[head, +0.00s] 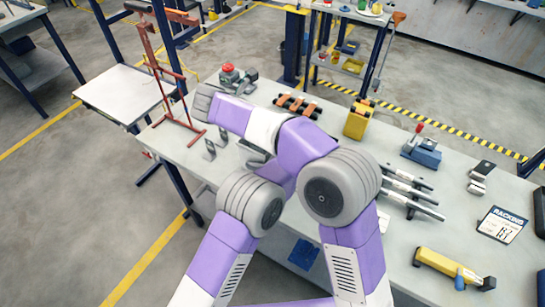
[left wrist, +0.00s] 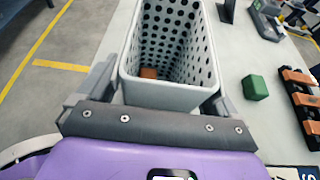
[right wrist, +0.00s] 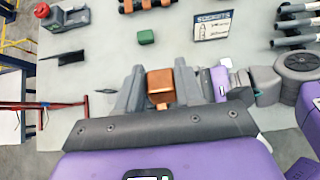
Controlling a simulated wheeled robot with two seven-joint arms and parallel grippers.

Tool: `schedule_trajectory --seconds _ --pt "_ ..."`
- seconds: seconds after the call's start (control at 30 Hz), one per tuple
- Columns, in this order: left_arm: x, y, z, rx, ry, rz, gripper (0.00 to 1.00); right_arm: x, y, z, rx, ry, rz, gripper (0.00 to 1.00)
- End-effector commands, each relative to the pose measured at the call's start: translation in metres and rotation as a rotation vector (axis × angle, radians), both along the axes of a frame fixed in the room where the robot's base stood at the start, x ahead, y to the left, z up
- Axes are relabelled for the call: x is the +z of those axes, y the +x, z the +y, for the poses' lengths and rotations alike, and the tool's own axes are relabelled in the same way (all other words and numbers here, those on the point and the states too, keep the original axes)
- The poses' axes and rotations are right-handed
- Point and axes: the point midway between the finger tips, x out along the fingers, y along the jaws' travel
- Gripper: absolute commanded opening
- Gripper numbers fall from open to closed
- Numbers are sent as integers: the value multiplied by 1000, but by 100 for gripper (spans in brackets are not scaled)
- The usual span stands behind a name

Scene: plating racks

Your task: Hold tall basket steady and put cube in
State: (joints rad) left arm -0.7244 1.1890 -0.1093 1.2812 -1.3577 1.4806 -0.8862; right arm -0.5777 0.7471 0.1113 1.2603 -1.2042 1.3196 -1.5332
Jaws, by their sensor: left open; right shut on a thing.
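A tall grey perforated basket (left wrist: 170,95) stands upright with its open top towards me in the left wrist view. An orange-brown cube (left wrist: 148,72) shows inside it. My left gripper (left wrist: 162,88) is open, with one finger on each side of the basket; I cannot tell whether they touch it. My right gripper (right wrist: 158,90) is shut on a copper-coloured cube (right wrist: 160,82) held above the table. A green cube (left wrist: 255,88) lies to the right of the basket, and also shows in the right wrist view (right wrist: 147,37). In the head view my arms hide the basket and cubes.
A red frame stand (head: 165,75) stands at the table's left end. Dark angled brackets (right wrist: 65,58) stand near that end. A rack of copper pieces (head: 297,105), a yellow box (head: 358,120) and a blue vise (head: 422,150) lie farther right on the table (head: 450,195).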

Motion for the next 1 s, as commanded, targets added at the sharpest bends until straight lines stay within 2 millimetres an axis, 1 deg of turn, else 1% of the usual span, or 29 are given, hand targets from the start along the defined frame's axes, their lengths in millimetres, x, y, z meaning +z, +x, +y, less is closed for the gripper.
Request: schedule_trajectory --seconds 0.13,0.37,0.4,0.8,1.0 --pt "-3 4 5 0 -1 1 94 1 0 0 0 1 -2 0" --pt "-3 4 6 0 0 0 94 1 0 0 0 1 -2 0" --pt "-3 4 6 0 0 0 92 1 0 0 0 1 -2 0" --pt "-3 4 6 0 0 0 32 1 0 0 0 1 -2 0" --pt "-3 4 5 0 0 0 31 1 0 0 0 1 -2 0"
